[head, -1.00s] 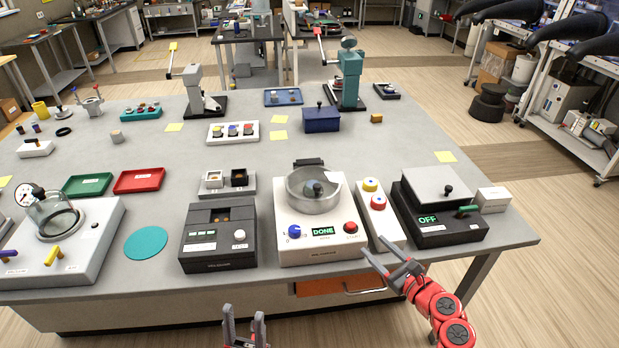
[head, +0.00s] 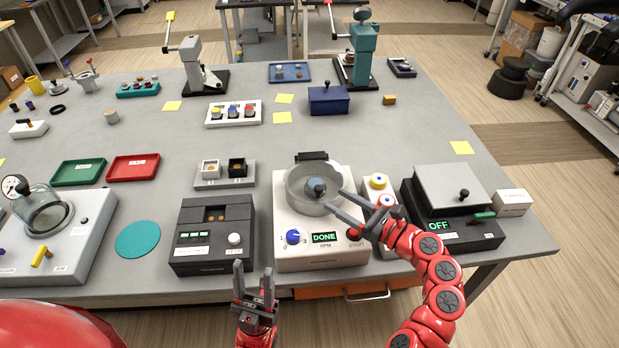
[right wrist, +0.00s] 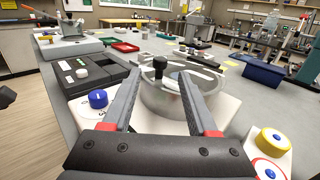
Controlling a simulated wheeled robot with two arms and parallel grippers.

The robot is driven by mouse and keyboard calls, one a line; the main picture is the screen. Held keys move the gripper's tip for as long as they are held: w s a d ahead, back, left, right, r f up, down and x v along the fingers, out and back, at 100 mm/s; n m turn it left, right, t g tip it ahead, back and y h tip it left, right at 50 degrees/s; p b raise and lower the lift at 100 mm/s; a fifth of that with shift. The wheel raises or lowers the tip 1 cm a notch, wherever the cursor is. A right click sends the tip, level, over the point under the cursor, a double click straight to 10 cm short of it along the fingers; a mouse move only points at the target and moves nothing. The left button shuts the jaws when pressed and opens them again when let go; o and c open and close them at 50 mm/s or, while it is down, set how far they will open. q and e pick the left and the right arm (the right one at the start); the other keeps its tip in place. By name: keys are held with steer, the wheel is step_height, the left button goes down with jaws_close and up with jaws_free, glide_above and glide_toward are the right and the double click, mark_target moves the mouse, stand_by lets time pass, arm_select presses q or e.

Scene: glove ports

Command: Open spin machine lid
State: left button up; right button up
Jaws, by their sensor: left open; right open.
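The spin machine (head: 320,252) is a white box with a round grey bowl, a blue dial and a display reading DONE. Its clear round lid (head: 300,180) looks closed over the bowl, with a black knob (head: 316,187) in the middle and a black hinge piece at the back. My right gripper (head: 335,201) is open over the front right of the bowl, its fingertips just short of the knob. In the right wrist view the knob (right wrist: 160,64) appears between the open fingertips (right wrist: 161,73). My left gripper (head: 254,270) is open and empty in front of the table edge.
A button box (head: 377,182) stands close on the machine's right, then a black device (head: 452,237) reading OFF. A dark grey device (head: 212,258) stands on its left. A blue lidded box (head: 328,103) sits behind.

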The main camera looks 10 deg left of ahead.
mark_target(309, 191)
steer(key=p+x, duration=0.1)
steer(key=x, duration=0.9)
steer(key=shift+a+p, duration=0.1)
steer(key=shift+p, duration=0.3)
jaws_close()
stand_by(0.8)
